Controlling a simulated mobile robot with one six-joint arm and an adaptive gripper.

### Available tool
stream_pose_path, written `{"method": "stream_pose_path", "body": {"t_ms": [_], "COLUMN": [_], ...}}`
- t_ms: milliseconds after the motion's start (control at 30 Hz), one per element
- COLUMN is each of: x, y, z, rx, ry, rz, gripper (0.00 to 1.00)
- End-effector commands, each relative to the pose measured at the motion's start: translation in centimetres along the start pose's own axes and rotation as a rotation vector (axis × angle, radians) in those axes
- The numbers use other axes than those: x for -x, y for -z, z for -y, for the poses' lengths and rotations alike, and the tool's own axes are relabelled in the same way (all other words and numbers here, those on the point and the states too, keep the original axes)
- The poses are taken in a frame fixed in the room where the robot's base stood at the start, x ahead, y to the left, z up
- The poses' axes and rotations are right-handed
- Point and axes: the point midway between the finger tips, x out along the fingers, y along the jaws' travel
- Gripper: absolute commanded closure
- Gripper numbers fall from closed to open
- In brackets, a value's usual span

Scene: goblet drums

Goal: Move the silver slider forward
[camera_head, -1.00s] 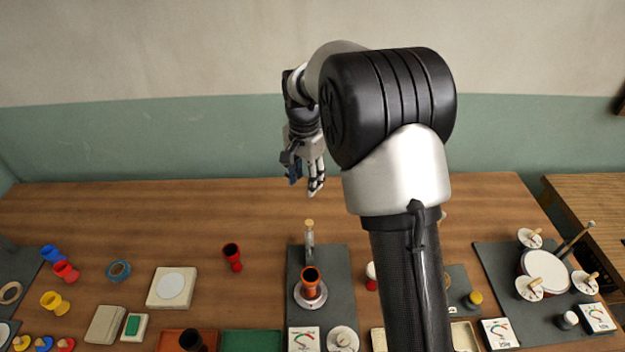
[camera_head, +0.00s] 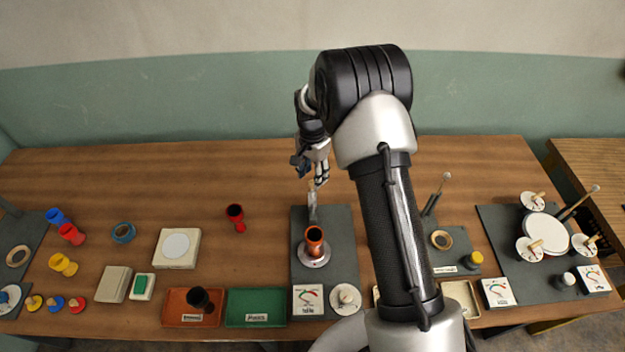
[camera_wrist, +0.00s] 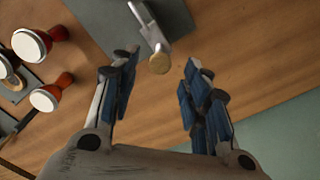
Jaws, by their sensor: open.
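The silver slider (camera_head: 312,208) is a narrow metal piece with a round wooden knob at its far end. It lies at the back of a dark grey board (camera_head: 341,240), behind an orange goblet drum (camera_head: 314,242) on a round metal base. The slider also shows in the wrist view (camera_wrist: 148,27), with its knob (camera_wrist: 159,64) between and just beyond my fingertips. My gripper (camera_head: 312,177) is open and empty, just above and behind the knob. Its blue-padded fingers (camera_wrist: 161,66) are spread on either side of the knob; I cannot tell whether they touch it.
A gauge card (camera_head: 307,299) and a white dial (camera_head: 346,298) sit at the board's front. Bare wood lies behind the slider.

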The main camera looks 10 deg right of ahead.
Motion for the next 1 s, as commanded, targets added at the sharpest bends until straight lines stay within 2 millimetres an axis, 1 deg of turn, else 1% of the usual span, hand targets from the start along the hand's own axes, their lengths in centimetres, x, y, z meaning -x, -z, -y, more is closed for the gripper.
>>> {"method": "stream_pose_path", "body": {"t_ms": [33,100,200,333,567,1000], "x": [-0.9,-1.7,-2.4,-2.7,-2.7,-2.7], "y": [0.0,0.0,0.0,0.0,0.0,0.0], "z": [0.0,0.0,0.0,0.1,0.0,0.0], "rx": [0.000,0.000,0.000,0.000,0.000,0.000], "ry": [-0.002,0.000,0.000,0.001,0.001,0.001], "rz": [0.001,0.000,0.000,-0.001,-0.001,0.000], "gripper": [0.57,0.57,0.57,0.57,0.58,0.87]}}
